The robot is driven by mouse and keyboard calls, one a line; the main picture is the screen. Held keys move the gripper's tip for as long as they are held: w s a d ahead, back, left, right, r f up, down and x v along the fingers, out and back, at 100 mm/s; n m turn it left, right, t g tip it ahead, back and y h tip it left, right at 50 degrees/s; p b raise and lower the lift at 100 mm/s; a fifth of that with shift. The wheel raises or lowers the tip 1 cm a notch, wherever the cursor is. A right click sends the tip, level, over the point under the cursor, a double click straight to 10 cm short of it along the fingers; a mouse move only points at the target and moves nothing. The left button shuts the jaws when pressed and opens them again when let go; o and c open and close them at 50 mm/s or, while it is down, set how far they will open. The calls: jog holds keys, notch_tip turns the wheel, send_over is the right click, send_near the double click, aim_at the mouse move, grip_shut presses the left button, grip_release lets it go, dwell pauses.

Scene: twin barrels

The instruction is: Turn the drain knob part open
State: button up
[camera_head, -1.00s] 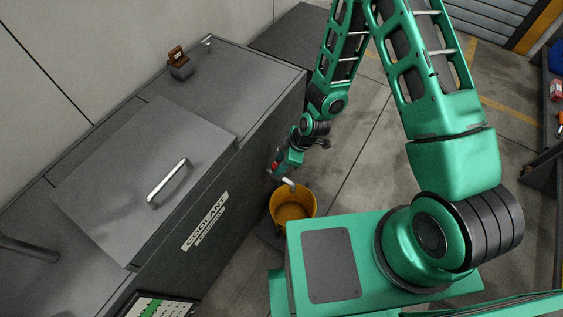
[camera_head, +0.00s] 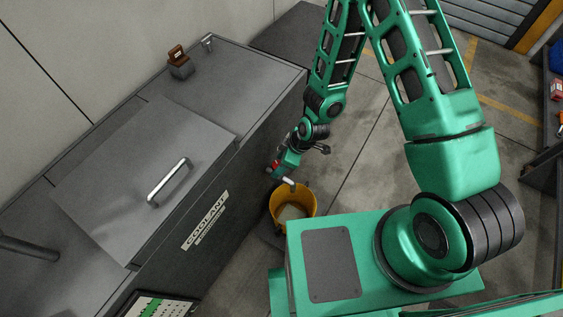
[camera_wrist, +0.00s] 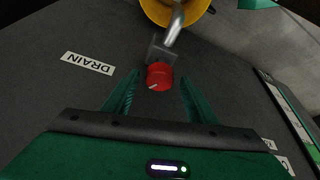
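The red drain knob (camera_wrist: 159,73) sits on the dark tank front beside a white DRAIN label (camera_wrist: 87,63). Its white pointer mark slants to the lower left in the wrist view. A metal spout (camera_wrist: 173,32) stands just beyond it. My gripper (camera_wrist: 159,80) is open, with a fingertip on each side of the knob and a gap on both sides. A bit of red also shows at my gripper in the head view (camera_head: 276,164). A yellow bucket (camera_head: 306,208) stands below the spout (camera_head: 289,182), with pale liquid inside.
The grey coolant tank (camera_head: 205,225) fills the left, with a lid and a metal handle (camera_head: 169,181) on top. A small brown-topped block (camera_head: 179,62) stands at its back. Floor (camera_head: 375,150) is open to the right of the bucket.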

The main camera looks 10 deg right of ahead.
jog(key=shift+r, duration=0.1)
jog(key=shift+d+r, duration=0.15)
jog(key=shift+r, duration=0.05)
jog(key=v, duration=1)
dwell(0.4)
